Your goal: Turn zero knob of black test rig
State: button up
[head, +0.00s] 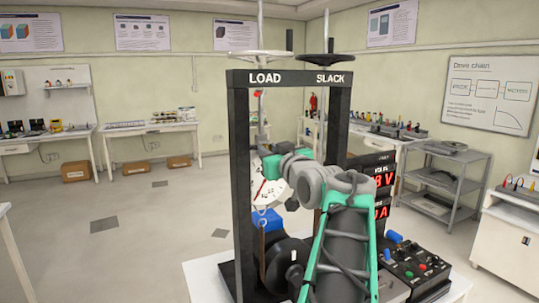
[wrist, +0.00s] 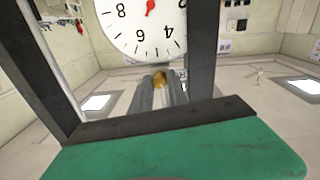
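The black test rig (head: 240,150) stands on a white bench, its top bar marked LOAD and SLACK. Its white dial (head: 272,193) with a red needle hangs inside the frame, partly hidden by my arm. In the wrist view the dial face (wrist: 143,30) fills the top, its red needle at the upper edge. A brass knob (wrist: 161,78) sits just below the dial rim. My gripper (wrist: 163,82) has one grey finger on each side of this knob, with little or no gap. Whether the fingers press on it cannot be told. In the head view my arm hides the fingertips and knob.
Handwheels (head: 333,59) top the rig. Red digital displays (head: 383,180) and a black control box (head: 408,265) with coloured buttons stand right of my arm. A blue block (head: 267,219) is below the dial. A grey shelf cart (head: 447,175) stands behind right. Floor at left is mostly clear.

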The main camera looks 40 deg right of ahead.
jog(key=o, duration=0.5)
jog(key=shift+c, duration=0.2)
jog(key=b+v, duration=0.2)
jog(key=v, duration=0.6)
jog(key=shift+b, duration=0.4)
jog(key=shift+w, duration=0.1)
